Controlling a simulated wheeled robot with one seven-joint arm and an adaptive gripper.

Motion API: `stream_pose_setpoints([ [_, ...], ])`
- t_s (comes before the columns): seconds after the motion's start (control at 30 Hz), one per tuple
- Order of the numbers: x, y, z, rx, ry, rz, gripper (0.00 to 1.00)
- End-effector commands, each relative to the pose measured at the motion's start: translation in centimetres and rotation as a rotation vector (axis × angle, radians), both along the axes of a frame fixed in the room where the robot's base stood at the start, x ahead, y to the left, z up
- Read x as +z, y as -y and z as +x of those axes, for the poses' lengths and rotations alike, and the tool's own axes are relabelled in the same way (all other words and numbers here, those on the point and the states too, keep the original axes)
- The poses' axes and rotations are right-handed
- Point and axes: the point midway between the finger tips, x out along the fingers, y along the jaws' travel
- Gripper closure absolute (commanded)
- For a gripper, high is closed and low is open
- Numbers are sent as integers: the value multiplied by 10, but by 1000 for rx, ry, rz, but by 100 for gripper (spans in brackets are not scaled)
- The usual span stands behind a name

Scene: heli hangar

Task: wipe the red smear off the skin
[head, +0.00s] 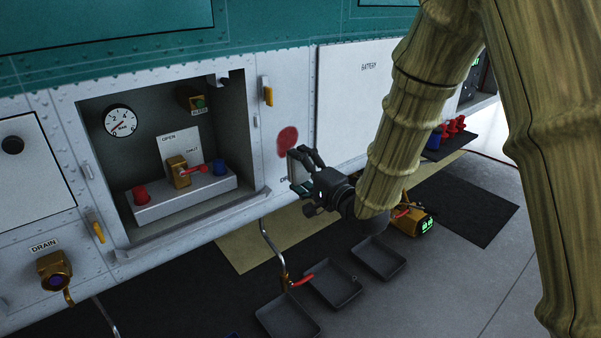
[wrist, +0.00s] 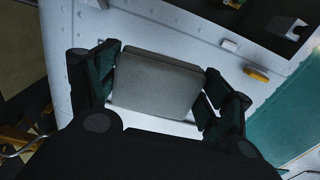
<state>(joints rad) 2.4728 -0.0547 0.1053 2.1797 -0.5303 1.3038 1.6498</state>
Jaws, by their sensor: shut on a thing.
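The red smear (head: 287,141) is a dark red oval patch on the white skin (head: 297,80), right of the open bay in the head view. My gripper (head: 303,168) is just below and to the right of the smear, close to the skin. In the wrist view my gripper (wrist: 160,85) is shut on a grey rectangular pad (wrist: 157,80), with a finger on each side of it. The pad faces the white skin; I cannot tell whether it touches. The smear is not visible in the wrist view.
Several dark trays (head: 333,283) and a yellow device (head: 411,223) are on the floor below.

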Motion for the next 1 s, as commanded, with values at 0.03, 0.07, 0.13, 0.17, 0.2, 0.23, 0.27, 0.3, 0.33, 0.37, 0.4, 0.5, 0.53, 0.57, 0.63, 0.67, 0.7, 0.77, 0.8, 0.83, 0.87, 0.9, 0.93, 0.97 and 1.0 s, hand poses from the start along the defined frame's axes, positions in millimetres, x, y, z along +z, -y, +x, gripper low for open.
stream_pose_setpoints([
  [0.03, 0, -1, 0, 2, 4, 1, 39],
  [0.07, 1, -2, 1, 3, 5, 2, 39],
  [0.13, 1, -4, 4, 3, 5, 2, 39],
  [0.17, 1, -5, 5, 3, 5, 2, 39],
  [0.2, 1, -7, 7, 3, 5, 2, 39],
  [0.23, 0, -8, 9, 3, 4, 1, 39],
  [0.27, 0, -10, 11, 3, 4, 1, 39],
  [0.3, 0, -12, 15, 3, 4, 1, 39],
  [0.33, 0, -13, 17, 3, 4, 1, 39],
  [0.37, 0, -15, 19, 3, 4, 1, 39],
  [0.4, 0, -17, 22, 4, 4, 1, 39],
  [0.5, 0, -23, 29, 4, 4, 1, 39],
  [0.53, 0, -24, 31, 4, 4, 1, 39],
  [0.57, 0, -25, 33, 3, 4, 1, 39],
  [0.63, 0, -28, 37, 3, 4, 1, 39],
  [0.67, 0, -29, 39, 3, 4, 1, 39],
  [0.7, 0, -31, 41, 3, 4, 1, 39],
  [0.77, 1, -32, 43, 3, 3, 1, 39],
  [0.8, 1, -33, 44, 3, 3, 1, 39],
  [0.83, 1, -34, 45, 3, 3, 1, 39],
  [0.87, 1, -34, 46, 2, 3, 1, 39],
  [0.9, 1, -35, 47, 2, 3, 1, 39],
  [0.93, 1, -35, 47, 2, 3, 1, 39],
  [0.97, 1, -35, 47, 2, 3, 2, 39],
  [1.0, 1, -35, 48, 2, 3, 2, 39],
])
